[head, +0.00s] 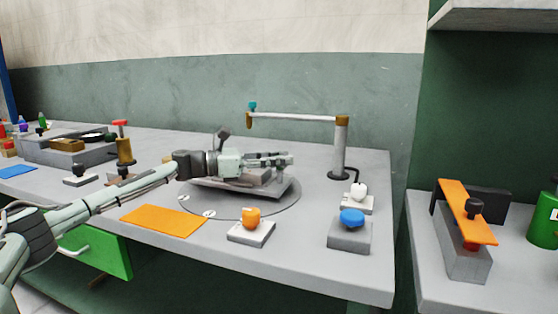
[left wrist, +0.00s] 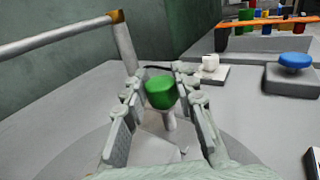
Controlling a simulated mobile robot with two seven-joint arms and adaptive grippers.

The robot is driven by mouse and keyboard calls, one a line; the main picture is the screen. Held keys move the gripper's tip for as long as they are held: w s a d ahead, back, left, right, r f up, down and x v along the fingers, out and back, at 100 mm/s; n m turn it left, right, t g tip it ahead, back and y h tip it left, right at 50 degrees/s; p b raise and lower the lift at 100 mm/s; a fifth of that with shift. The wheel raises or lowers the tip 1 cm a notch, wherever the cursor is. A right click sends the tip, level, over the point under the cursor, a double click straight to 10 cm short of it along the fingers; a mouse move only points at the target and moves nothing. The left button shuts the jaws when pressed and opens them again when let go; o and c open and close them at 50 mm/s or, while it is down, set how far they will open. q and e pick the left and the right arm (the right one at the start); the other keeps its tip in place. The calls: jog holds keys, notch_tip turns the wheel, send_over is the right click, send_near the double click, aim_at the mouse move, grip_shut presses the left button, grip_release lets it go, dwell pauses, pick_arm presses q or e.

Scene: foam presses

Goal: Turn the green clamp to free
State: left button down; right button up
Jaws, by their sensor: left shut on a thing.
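The green clamp (left wrist: 161,92) shows in the left wrist view as a round green knob on a pale upright stem. My left gripper (left wrist: 163,90) has its two fingers on either side of the knob, shut on it. In the head view, my left gripper (head: 283,159) reaches in from the left over a grey block on the round turntable plate (head: 280,207). The green knob is hidden there by the fingers. My right gripper is in neither view.
A lamp-like post (head: 340,150) with a horizontal arm stands behind the gripper. An orange knob (head: 251,217), a blue button (head: 352,217) and a white knob (head: 359,190) sit near the front right. An orange mat (head: 163,220) lies at the front left.

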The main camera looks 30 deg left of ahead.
pick_arm(q)
jog(key=shift+r, duration=0.15)
jog(key=c, duration=1.2)
grip_release()
jog(key=shift+s+a, duration=0.15)
jog(key=v, duration=1.1)
jog(key=shift+s+a, duration=0.15)
jog(key=shift+a, duration=0.05)
